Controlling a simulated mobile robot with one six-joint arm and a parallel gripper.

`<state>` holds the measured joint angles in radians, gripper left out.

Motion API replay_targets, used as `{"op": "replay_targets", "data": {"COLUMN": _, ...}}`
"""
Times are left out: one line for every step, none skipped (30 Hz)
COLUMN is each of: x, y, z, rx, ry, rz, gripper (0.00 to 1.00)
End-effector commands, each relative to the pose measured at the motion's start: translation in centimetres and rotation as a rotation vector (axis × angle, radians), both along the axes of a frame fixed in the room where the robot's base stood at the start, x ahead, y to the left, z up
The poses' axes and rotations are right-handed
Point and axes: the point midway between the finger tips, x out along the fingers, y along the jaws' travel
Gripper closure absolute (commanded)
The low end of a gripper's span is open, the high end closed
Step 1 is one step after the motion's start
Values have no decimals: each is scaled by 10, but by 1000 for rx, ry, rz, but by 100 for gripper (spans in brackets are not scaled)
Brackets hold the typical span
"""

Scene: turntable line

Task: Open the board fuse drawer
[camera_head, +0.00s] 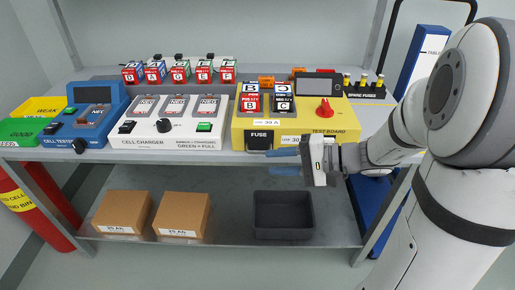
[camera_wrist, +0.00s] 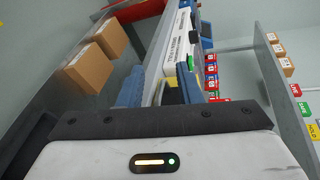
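The yellow test board (camera_head: 240,130) stands on the bench, with two cells, a dark display and a red knob on top. Its fuse drawer (camera_head: 260,141), under the FUSE label, is a dark panel at the lower left of the front and looks flush. My gripper (camera_head: 270,162) is in front of the bench edge, slightly below and right of the drawer, its fingers pointing left. The wrist view shows the fingers (camera_wrist: 158,88) on either side of the bench edge; the drawer is not clear there.
The cell charger (camera_head: 166,127) and blue cell tester (camera_head: 85,128) stand left of the board. Spare fuses (camera_head: 363,85) stand at the back right. A grey bin (camera_head: 283,232) and two cardboard boxes (camera_head: 182,214) are on the lower shelf.

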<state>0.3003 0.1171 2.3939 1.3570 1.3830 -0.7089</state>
Motion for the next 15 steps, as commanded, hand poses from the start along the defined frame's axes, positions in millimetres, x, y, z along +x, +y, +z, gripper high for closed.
{"op": "replay_targets", "data": {"x": 12, "y": -6, "z": -22, "rx": 50, "ry": -12, "rz": -43, "gripper": 68}}
{"op": "replay_targets", "data": {"x": 19, "y": -9, "z": -26, "rx": 75, "ry": -22, "rz": -68, "gripper": 68}}
{"op": "replay_targets", "data": {"x": 26, "y": -13, "z": -29, "rx": 104, "ry": -36, "rz": -95, "gripper": 68}}
{"op": "replay_targets", "data": {"x": 31, "y": -16, "z": -31, "rx": 122, "ry": -44, "rz": -115, "gripper": 68}}
{"op": "replay_targets", "data": {"x": 35, "y": -18, "z": -33, "rx": 137, "ry": -52, "rz": -130, "gripper": 68}}
{"op": "replay_targets", "data": {"x": 39, "y": -20, "z": -34, "rx": 152, "ry": -62, "rz": -146, "gripper": 68}}
{"op": "replay_targets", "data": {"x": 41, "y": -22, "z": -34, "rx": 161, "ry": -66, "rz": -156, "gripper": 68}}
{"op": "replay_targets", "data": {"x": 43, "y": -22, "z": -35, "rx": 167, "ry": -70, "rz": -162, "gripper": 68}}
{"op": "replay_targets", "data": {"x": 46, "y": -22, "z": -35, "rx": 172, "ry": -74, "rz": -168, "gripper": 68}}
{"op": "replay_targets", "data": {"x": 47, "y": -20, "z": -34, "rx": 174, "ry": -75, "rz": -171, "gripper": 68}}
{"op": "replay_targets", "data": {"x": 48, "y": -17, "z": -34, "rx": 175, "ry": -77, "rz": -171, "gripper": 68}}
{"op": "replay_targets", "data": {"x": 50, "y": -13, "z": -34, "rx": 174, "ry": -77, "rz": -172, "gripper": 68}}
{"op": "replay_targets", "data": {"x": 52, "y": -10, "z": -34, "rx": 174, "ry": -78, "rz": -171, "gripper": 68}}
{"op": "replay_targets", "data": {"x": 53, "y": -5, "z": -35, "rx": 174, "ry": -77, "rz": -169, "gripper": 68}}
{"op": "replay_targets", "data": {"x": 56, "y": 1, "z": -35, "rx": 174, "ry": -77, "rz": -168, "gripper": 68}}
